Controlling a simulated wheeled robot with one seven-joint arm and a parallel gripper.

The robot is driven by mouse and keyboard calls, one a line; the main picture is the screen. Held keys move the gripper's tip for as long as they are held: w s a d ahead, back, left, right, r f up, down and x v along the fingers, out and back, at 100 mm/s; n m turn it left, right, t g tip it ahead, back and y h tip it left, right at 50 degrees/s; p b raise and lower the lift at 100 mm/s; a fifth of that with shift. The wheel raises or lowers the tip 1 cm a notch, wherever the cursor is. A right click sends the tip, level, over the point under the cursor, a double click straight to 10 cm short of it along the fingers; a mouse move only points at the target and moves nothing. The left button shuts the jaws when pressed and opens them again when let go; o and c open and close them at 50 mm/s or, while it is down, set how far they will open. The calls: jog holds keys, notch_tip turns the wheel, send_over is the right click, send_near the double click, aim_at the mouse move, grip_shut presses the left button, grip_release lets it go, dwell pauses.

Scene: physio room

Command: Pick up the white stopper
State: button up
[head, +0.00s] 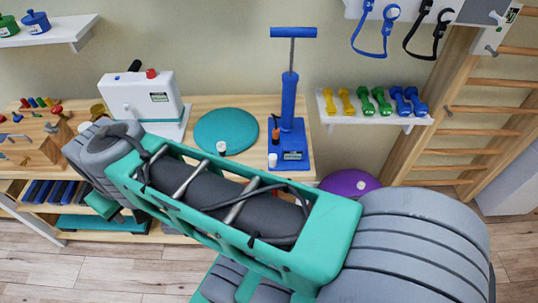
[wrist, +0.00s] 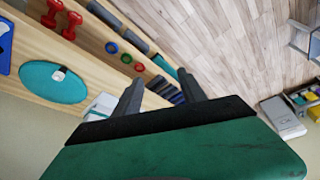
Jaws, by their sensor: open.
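A small white stopper (head: 221,147) sits on the front part of a round teal disc (head: 226,131) that lies on the wooden bench. In the wrist view, the white stopper (wrist: 59,75) shows on the teal disc (wrist: 50,84) at the left. My gripper (wrist: 160,86) is open, its two dark fingers spread with nothing held between them. It is apart from the stopper, which lies left of both fingers in the wrist view. In the head view my arm crosses in front of the bench and the fingers cannot be made out.
A blue pump (head: 289,120) stands right of the disc, with a small white piece (head: 272,160) at its base. A white machine (head: 144,101) stands left of the disc. My arm hides part of the bench front. Small dumbbells (head: 363,101) lie on a wall shelf at the right.

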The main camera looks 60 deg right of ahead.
jog(key=shift+o, duration=0.2)
jog(key=w+d+f+m+h+b, duration=0.1)
jog(key=d+f+m+b, duration=0.1)
jog(key=d, duration=0.4)
jog(key=w+d+f+m+h+b, duration=0.1)
jog(key=d+f+m+b, duration=0.2)
jog(key=d+b, duration=0.3)
jog(key=shift+d+f+m+g, duration=0.2)
jog(key=shift+f+m+g, duration=0.1)
jog(key=shift+f+g, duration=0.15)
jog(key=m+g+h+b, duration=0.2)
jog(key=m+g+b, duration=0.3)
jog(key=m+b, duration=1.05)
send_over(273, 156)
jog(key=w+a, duration=0.1)
jog(key=a, duration=0.2)
notch_tip(273, 156, down, 9)
jog(key=shift+t, duration=0.25)
jog(key=b+x, duration=0.3)
jog(key=x, duration=0.4)
jog(key=shift+s+d, duration=0.1)
jog(key=shift+d, duration=0.1)
grip_shut()
